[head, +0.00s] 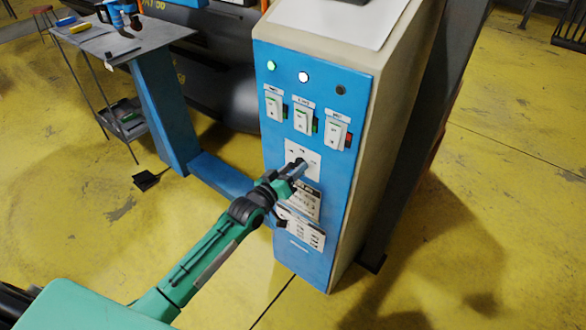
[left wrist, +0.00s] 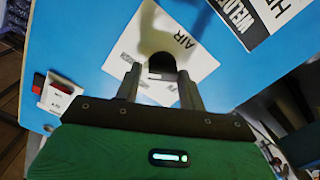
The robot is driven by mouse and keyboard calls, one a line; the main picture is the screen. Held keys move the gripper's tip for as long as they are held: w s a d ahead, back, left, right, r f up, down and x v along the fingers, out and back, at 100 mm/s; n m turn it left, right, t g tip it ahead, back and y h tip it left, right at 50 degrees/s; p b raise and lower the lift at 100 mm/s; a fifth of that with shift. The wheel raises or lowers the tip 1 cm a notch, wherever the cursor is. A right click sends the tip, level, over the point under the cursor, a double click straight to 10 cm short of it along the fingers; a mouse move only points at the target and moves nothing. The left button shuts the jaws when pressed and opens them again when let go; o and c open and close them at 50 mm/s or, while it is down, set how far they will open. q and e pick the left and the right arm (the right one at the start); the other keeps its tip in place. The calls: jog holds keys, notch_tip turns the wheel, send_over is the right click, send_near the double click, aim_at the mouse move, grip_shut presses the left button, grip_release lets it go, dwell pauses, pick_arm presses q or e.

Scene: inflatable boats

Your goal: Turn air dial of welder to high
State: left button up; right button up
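The welder (head: 270,150) is a tall cabinet with a blue front panel. Its air dial (left wrist: 161,66) is a dark knob on a white plate (left wrist: 200,62) marked AIR, seen in the left wrist view. In the head view the plate (head: 312,158) shows, but my gripper largely covers the dial. My left gripper (head: 300,164) is at the panel. In the left wrist view its two fingers (left wrist: 160,84) stand apart, one on each side of the dial, with a narrow gap visible. The dial's exact setting is hard to read. My right gripper is not in view.
Above the dial are three switches (head: 303,118) and a row of lamps, with a green one (head: 271,65) lit at left. Labels (head: 300,228) sit below. A small grey table (head: 125,45) stands at left. The yellow floor (head: 480,200) is clear at right.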

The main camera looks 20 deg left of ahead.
pick_arm(q)
jog(key=o, duration=0.3)
jog(key=shift+s, duration=0.1)
jog(key=b+v, duration=0.1)
jog(key=v, duration=1.2)
jog(key=shift+s, duration=0.3)
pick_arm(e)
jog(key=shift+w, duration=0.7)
pick_arm(q)
jog(key=shift+a, duration=0.1)
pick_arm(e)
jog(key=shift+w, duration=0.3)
